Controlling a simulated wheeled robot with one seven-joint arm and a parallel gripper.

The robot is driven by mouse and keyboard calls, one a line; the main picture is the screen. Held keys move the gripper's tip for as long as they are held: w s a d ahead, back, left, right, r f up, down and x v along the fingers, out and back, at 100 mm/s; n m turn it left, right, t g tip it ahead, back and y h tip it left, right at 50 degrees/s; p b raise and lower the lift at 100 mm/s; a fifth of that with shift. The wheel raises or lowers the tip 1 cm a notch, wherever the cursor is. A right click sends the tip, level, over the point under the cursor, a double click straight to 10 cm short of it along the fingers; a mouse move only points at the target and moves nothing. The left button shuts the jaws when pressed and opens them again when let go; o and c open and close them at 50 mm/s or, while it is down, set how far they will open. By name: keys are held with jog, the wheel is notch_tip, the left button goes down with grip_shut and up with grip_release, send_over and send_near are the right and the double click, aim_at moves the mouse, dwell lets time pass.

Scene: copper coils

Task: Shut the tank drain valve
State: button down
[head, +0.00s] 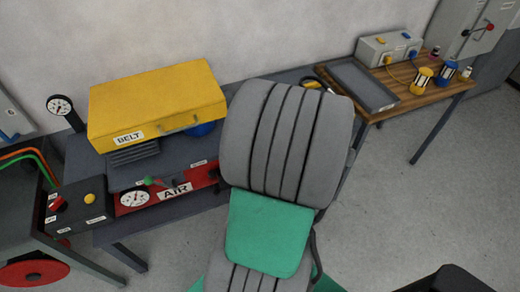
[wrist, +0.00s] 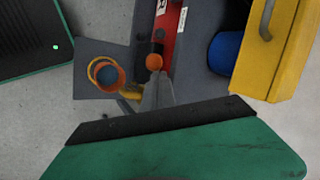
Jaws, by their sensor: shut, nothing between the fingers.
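The red air tank (head: 140,199), marked AIR, lies along the bench front under a yellow BELT cover. A gauge (head: 133,198) and a small lever with a green end (head: 149,181) show on it. In the wrist view the tank (wrist: 170,30) runs upward, and a dark stem with an orange ball knob (wrist: 154,62) is at its near end; I cannot tell for certain that this is the drain valve. My gripper (wrist: 156,78) is shut and empty, its tips just below the knob in the picture; contact is unclear. My arm hides the gripper and this tank end in the head view.
The yellow cover (wrist: 285,40) and a blue cylinder (wrist: 225,53) stand right of the knob. An orange-rimmed cup (wrist: 106,74) is to the left. A control box (head: 82,205) sits left of the tank. A wooden table (head: 425,92) stands at right; floor beside it is clear.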

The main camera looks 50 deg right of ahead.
jog(key=shift+w+a+f, duration=0.15)
jog(key=shift+w, duration=0.15)
jog(key=shift+d, duration=0.9)
jog(key=a+p+v, duration=0.3)
jog(key=v, duration=1)
jog(key=shift+r, duration=0.5)
